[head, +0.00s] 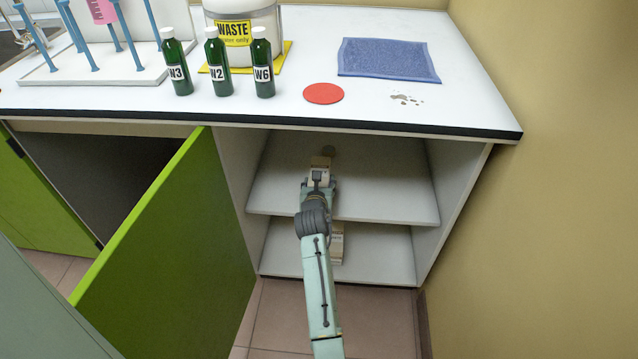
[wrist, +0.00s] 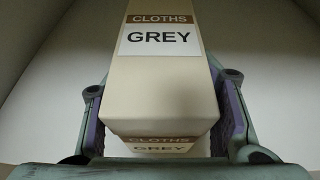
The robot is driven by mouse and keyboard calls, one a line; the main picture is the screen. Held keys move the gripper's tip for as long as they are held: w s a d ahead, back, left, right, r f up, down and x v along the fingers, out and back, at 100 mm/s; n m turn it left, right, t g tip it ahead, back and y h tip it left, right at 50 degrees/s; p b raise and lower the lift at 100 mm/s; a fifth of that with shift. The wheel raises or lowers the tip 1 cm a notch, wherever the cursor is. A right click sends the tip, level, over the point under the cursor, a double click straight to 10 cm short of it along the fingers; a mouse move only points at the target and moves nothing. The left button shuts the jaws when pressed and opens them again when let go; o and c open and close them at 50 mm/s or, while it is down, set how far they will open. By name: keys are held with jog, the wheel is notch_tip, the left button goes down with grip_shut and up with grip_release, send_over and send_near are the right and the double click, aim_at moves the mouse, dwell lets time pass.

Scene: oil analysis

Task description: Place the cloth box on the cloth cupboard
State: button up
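The cloth box (wrist: 163,85) is a cream box with brown bands reading CLOTHS and white labels reading GREY. It fills the middle of the wrist view, and in the head view its end (head: 320,163) shows just beyond my fingers. My gripper (wrist: 165,110) has its purple pads flush against both sides of the box and appears shut on it. In the head view my gripper (head: 318,182) reaches into the open cupboard (head: 395,195) at its upper shelf. Whether the box touches the shelf is hard to tell. The fingertips are partly hidden in the head view.
Another cream box (head: 337,243) is on the lower shelf, partly behind my arm. An open green door (head: 165,260) stands left of the cupboard. The counter above holds green bottles (head: 218,62), a waste container (head: 240,30), a red disc (head: 323,93) and a blue cloth (head: 388,60). The upper shelf's right side is clear.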

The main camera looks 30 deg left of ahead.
jog(key=o, duration=0.4)
jog(key=shift+c, duration=0.2)
jog(key=shift+r, duration=0.1)
jog(key=shift+r, duration=0.15)
jog(key=v, duration=1.2)
